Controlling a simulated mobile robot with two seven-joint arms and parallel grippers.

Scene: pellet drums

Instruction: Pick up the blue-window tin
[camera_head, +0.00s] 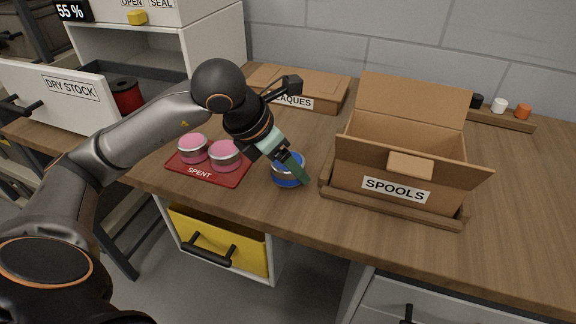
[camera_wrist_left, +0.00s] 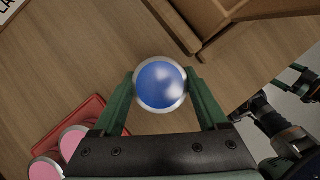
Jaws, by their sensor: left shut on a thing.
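The blue-window tin (camera_head: 286,178) is round and silvery with a blue band and stands at the table's front, between the red mat and the spools box. My left gripper (camera_head: 296,167) reaches down over it and is shut on it. In the left wrist view the tin (camera_wrist_left: 160,84) shows its blue top between the two green fingers of my left gripper (camera_wrist_left: 160,90), one on each side. I cannot tell whether the tin's base is clear of the table.
Two pink-window tins (camera_head: 225,154) stand on the red mat (camera_head: 203,180) marked SPENT, left of the gripper. An open cardboard box (camera_head: 350,160) marked SPOOLS stands close on the right in a wooden tray. A flat carton (camera_head: 320,92) lies behind.

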